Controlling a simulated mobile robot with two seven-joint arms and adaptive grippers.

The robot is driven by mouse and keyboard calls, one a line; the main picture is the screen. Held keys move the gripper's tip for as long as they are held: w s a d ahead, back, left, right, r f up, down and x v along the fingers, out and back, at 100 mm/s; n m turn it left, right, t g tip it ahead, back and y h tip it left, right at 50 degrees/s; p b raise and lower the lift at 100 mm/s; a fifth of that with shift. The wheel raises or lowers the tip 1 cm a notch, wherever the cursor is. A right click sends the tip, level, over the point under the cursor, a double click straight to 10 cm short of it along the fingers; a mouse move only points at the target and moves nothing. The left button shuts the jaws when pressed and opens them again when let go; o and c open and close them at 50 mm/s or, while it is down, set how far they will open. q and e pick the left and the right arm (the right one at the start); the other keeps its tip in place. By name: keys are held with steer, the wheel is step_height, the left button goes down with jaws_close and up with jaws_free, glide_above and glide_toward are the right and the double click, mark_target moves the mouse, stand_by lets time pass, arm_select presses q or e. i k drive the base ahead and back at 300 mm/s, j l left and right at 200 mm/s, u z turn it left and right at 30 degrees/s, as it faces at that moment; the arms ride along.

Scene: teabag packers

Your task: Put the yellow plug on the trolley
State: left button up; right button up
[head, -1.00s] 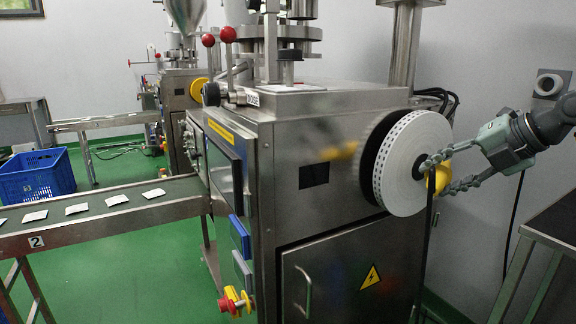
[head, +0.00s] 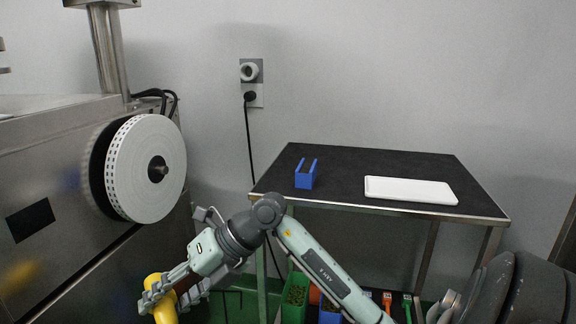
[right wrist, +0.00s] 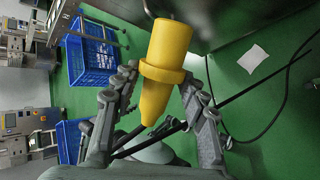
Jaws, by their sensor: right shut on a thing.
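The yellow plug (head: 158,290) is at the lower left in the head view, held in my right gripper (head: 168,299). In the right wrist view the plug (right wrist: 168,48) sits between the two fingers (right wrist: 165,100), its wide end pointing up in the picture and its narrow end toward the palm. The trolley (head: 270,178) has a black top with a metal rim and stands against the back wall, to the right of the gripper and apart from it. My left gripper is not in view.
On the trolley top are a small blue holder (head: 306,174) and a white board (head: 410,190); bare black top lies between and around them. Coloured bins (head: 294,296) sit below. The machine's white reel (head: 135,170) stands at left. A cable (head: 250,140) hangs from the wall socket.

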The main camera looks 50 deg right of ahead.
mark_target(330, 156)
steer(key=j+z, duration=0.1)
steer(key=z, duration=0.25)
steer(key=i+j+z, duration=0.1)
steer(key=z, duration=0.3)
steer(key=j+z, duration=0.15)
steer(key=z, duration=0.2)
